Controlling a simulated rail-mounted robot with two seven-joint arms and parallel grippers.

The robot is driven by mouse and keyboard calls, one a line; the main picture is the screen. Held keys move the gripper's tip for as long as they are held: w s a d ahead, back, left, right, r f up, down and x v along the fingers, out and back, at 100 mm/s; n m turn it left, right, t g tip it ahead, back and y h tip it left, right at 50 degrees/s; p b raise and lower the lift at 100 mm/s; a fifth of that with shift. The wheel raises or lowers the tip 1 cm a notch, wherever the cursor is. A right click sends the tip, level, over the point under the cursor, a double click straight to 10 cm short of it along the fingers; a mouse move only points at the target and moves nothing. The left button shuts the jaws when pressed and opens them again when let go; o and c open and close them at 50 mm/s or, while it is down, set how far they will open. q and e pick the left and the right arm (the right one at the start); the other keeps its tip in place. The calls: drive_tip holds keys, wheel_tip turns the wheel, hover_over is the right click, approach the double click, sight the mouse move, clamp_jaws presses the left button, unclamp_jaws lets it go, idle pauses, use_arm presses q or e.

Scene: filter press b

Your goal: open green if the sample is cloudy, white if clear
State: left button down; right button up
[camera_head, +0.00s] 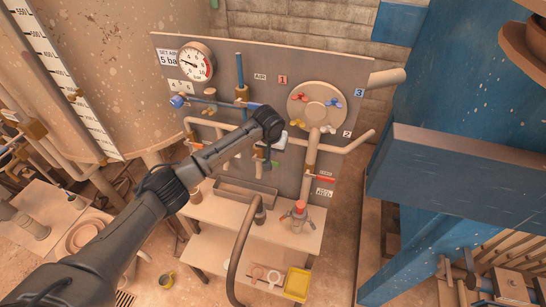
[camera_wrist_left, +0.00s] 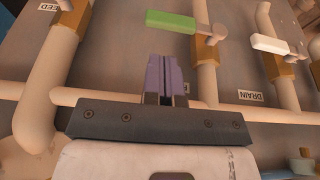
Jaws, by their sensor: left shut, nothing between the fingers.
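In the left wrist view, the green valve handle (camera_wrist_left: 170,22) lies just beyond my left gripper's fingertips (camera_wrist_left: 167,58). The fingers are shut with nothing between them and look apart from the handle. The white valve handle (camera_wrist_left: 267,44) is on the pipe to the right, above a DRAIN label. In the head view, my left arm reaches across the panel, and its wrist partly hides the valves; a bit of green handle (camera_head: 277,164) shows beside it. I cannot make out a sample or whether it is cloudy or clear. My right gripper is not in view.
The panel (camera_head: 225,62) carries a pressure gauge (camera_head: 195,61), a round plate with coloured handles (camera_head: 316,104) and several pipes. Below, a bench (camera_head: 225,208) holds a red-topped fitting (camera_head: 299,210). A yellow tray (camera_head: 297,284) sits lower. A blue steel frame (camera_head: 445,110) stands at right.

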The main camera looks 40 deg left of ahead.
use_arm(q)
drive_tip(key=shift+f+p, duration=0.35)
drive_tip(key=shift+f, duration=1.95)
drive_tip(key=shift+a, duration=0.1)
